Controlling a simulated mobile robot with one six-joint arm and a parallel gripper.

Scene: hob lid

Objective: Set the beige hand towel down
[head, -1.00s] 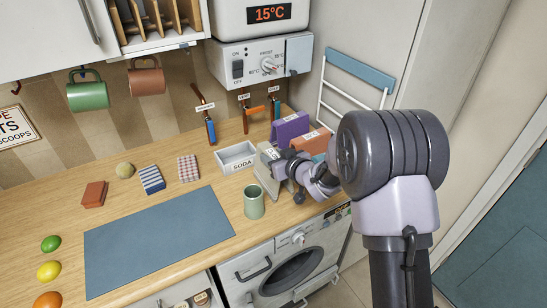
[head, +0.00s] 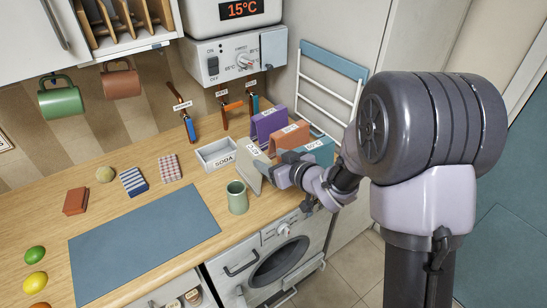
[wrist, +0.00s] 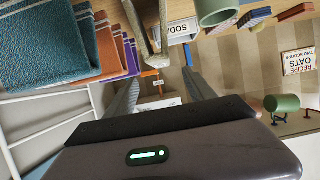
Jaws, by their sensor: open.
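The beige hand towel (head: 250,160) stands folded like a tent on the wooden counter, with a small white label near its top. It stands behind and right of the green mug (head: 237,197) and in front of the purple towel (head: 267,124). My gripper (head: 277,172) is at its right side and hides part of it. In the wrist view the beige towel (wrist: 137,30) shows end-on at the top, beyond the fingertips. My gripper (wrist: 160,80) is open there, with nothing seen between its fingers.
The purple, orange (head: 289,136) and teal (head: 320,151) towels stand in a row by the white rack (head: 330,90). A white soda tray (head: 217,153) is left of the beige towel. The blue mat (head: 145,240) is bare.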

